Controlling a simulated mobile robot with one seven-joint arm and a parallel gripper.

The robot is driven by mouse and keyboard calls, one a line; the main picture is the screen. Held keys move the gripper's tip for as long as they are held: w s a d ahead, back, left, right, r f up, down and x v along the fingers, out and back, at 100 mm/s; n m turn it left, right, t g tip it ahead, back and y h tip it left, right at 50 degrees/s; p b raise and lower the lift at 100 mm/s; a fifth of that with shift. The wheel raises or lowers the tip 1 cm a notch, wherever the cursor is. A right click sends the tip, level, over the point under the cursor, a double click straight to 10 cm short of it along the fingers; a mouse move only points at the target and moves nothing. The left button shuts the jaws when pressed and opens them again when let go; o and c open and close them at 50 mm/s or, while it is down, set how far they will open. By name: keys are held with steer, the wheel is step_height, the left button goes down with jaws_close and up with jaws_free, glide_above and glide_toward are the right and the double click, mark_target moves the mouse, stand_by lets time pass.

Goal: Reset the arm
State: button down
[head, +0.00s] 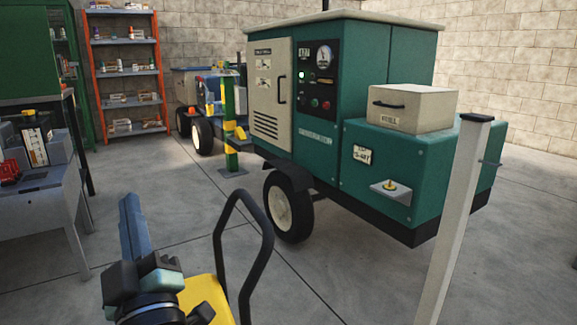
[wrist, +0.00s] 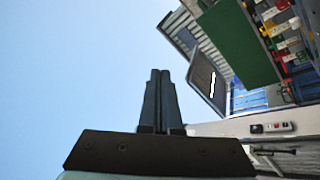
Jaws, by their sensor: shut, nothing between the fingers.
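My gripper (head: 128,200) shows at the lower left of the head view, on the raised end of my arm, with its fingers pointing up. In the wrist view my gripper (wrist: 160,73) has its two dark fingers side by side and touching, with nothing between them. It touches no object in either view. Open pale blue sky lies behind the fingertips in the wrist view.
A green generator trailer (head: 340,110) stands right of centre, with a beige box (head: 415,112) on it. A pale post (head: 455,220) rises at the front right. A grey workbench (head: 40,200) is at the left, an orange shelf (head: 128,75) behind. Concrete floor (head: 150,180) between is clear.

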steer(key=s+d+r+m+t+h+p, duration=0.3)
steer(key=s+d+r+m+h, duration=0.15)
steer(key=d+r, duration=0.5)
steer(key=s+d+r+m+t+h+p, duration=0.2)
steer(key=s+d+r+m+h+p, duration=0.25)
steer(key=r, duration=0.75)
steer(key=s+d+r+m+t+h+p, duration=0.2)
steer(key=s+d+r+m+t+h, duration=0.15)
steer(key=d+r+m, duration=0.45)
step_height(320, 180, up, 39)
steer(key=w+n+p, duration=0.1)
steer(key=n+p, duration=0.1)
steer(key=p, duration=3.4)
steer(key=shift+d+n+g, duration=0.3)
steer(key=shift+d+g, duration=0.05)
steer(key=shift+w+f, duration=0.1)
